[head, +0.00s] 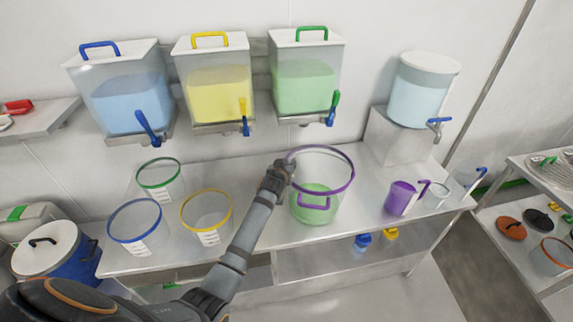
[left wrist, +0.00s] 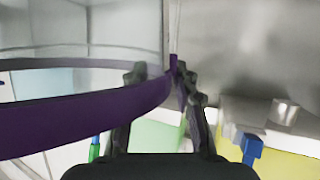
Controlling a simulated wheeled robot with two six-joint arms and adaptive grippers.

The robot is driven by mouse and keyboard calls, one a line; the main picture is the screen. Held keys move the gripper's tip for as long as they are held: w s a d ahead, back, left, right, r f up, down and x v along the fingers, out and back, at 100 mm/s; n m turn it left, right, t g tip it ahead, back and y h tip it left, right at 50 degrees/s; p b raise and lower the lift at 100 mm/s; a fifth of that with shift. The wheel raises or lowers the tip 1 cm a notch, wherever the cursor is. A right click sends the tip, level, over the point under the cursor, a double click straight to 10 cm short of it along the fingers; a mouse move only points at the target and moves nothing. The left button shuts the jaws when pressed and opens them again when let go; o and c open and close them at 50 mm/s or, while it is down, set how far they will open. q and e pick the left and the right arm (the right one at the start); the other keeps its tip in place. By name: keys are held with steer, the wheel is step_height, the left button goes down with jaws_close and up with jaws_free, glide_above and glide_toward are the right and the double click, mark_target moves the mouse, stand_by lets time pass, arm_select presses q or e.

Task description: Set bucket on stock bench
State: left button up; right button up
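The bucket (head: 318,192) is clear, with a purple rim and handle and green contents. It is upright over the long metal bench (head: 368,192), below the green dispenser. I cannot tell whether its base touches the bench. My left gripper (head: 281,166) is at the left side of its rim. In the left wrist view the purple rim (left wrist: 85,115) passes between the fingers of my left gripper (left wrist: 160,72), one inside and one outside. They look closed in on it, though the contact is partly hidden. My right gripper is not in view. Which surface is the stock bench is not marked.
Blue (head: 136,222), yellow (head: 206,212) and green-rimmed (head: 158,178) buckets stand at the left of the bench. A purple jug (head: 402,198) stands at its right. Blue, yellow and green dispensers hang above. A shelf unit (head: 530,205) is at the far right, across a floor gap.

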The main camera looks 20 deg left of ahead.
arm_select(q)
steer(key=shift+r, duration=0.15)
steer(key=b+v, duration=0.1)
steer(key=v, duration=1.1)
